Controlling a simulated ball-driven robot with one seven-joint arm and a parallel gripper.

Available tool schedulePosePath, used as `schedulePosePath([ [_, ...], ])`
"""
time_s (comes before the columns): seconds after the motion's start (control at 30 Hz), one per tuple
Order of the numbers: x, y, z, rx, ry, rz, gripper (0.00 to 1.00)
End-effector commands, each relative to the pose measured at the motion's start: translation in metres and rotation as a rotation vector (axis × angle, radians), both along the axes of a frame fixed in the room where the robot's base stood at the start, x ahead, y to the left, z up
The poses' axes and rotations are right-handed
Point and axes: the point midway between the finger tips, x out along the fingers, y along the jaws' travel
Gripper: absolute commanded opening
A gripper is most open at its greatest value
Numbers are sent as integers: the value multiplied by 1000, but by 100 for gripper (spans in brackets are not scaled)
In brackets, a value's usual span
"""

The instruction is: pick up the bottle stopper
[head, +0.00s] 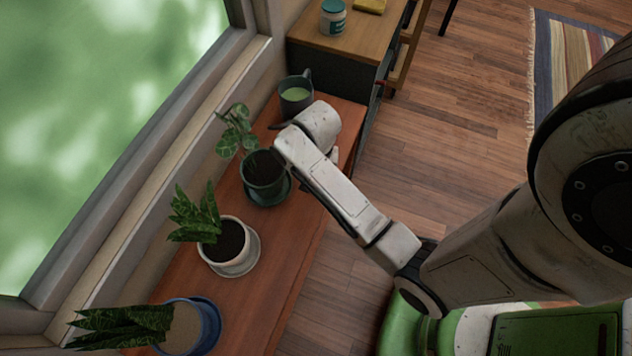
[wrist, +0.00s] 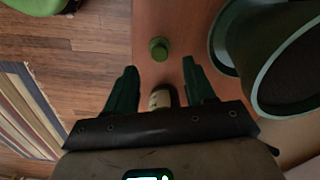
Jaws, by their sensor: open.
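A small round green piece (wrist: 159,49), probably the bottle stopper, stands on the brown wooden table in the wrist view. My gripper (wrist: 160,78) is open, pointing down at the table. The green piece lies beyond its fingertips, in line with the gap between them, apart from both fingers. A pale cork-like piece (wrist: 160,98) shows between the fingers, partly hidden by the gripper body; I cannot tell whether it touches the gripper. In the head view my arm hides both small pieces and the fingers.
A dark green potted plant (head: 264,174) stands close beside my gripper. A white pot (head: 230,262) and a blue pot (head: 205,325) stand nearer along the table (head: 180,265). A mug (head: 297,93) is at the far end. The window is left, open floor right.

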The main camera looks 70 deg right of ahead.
Motion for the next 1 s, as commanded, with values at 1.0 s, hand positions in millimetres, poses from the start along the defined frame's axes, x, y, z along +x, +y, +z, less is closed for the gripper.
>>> schedulePosePath([
  [1.0,-1,2,-48,0,0,1,19],
])
